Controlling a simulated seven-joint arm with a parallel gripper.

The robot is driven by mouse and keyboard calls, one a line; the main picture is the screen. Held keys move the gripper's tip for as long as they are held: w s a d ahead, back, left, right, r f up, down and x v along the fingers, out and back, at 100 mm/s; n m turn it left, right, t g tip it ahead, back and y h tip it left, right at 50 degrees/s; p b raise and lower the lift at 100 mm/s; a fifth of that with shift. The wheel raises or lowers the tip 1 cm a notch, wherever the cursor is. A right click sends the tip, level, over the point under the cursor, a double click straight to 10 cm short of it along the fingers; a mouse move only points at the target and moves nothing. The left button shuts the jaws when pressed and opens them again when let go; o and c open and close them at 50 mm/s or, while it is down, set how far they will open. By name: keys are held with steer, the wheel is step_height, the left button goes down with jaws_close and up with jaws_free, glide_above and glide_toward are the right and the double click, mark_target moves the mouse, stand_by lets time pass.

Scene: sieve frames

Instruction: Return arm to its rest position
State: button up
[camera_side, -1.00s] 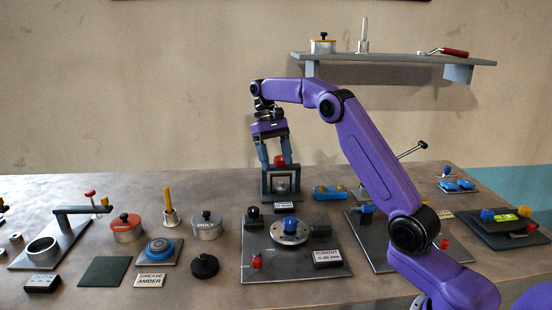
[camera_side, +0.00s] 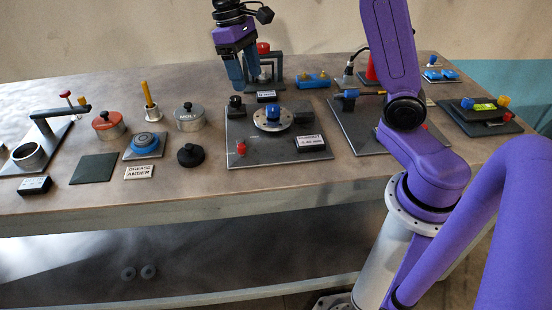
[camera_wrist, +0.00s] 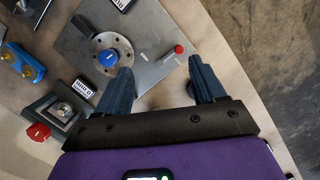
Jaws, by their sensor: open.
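My gripper (camera_side: 244,88) is purple with blue-grey fingers and hangs above the back of the bench, left of a small dark frame fixture (camera_side: 279,68) with a red knob (camera_side: 263,48). In the wrist view my gripper (camera_wrist: 160,70) has its two fingers spread wide with nothing between them. The red knob (camera_wrist: 38,132) and the frame fixture (camera_wrist: 62,108) lie left of the fingers there, apart from them. My upper arm links run out of the top of the side view.
A dark plate (camera_side: 240,157) with a blue-knobbed round flange (camera_side: 273,121) lies in front of my gripper. More fixtures (camera_side: 480,117) stand right. The bench's front strip is clear.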

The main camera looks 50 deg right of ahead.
steer(key=s+a+f+n+t, duration=0.1)
steer(key=s+a+n, duration=0.15)
steer(key=s, duration=0.45)
steer(key=s+a+f+n+t, duration=0.1)
steer(key=s+a+n, duration=0.15)
steer(key=s, duration=0.45)
steer(key=s+d+f+n, duration=0.1)
steer(key=s+f+n, duration=0.1)
steer(key=s, duration=0.4)
steer(key=s+d+f+n, duration=0.2)
steer(key=s+f+n, duration=0.1)
steer(key=s, duration=0.4)
steer(key=shift+s+d+t+y, duration=0.15)
steer(key=shift+d+t+y, duration=0.05)
steer(key=shift+t+y, duration=0.2)
steer(key=shift+r, duration=0.1)
steer(key=w+a+r+n, duration=0.1)
steer(key=w+r, duration=0.2)
steer(key=w, duration=0.5)
step_height(320, 180, up, 4)
steer(key=n, duration=0.4)
glide_above(273, 108)
step_height(273, 108, down, 16)
steer(key=shift+d+f, duration=0.1)
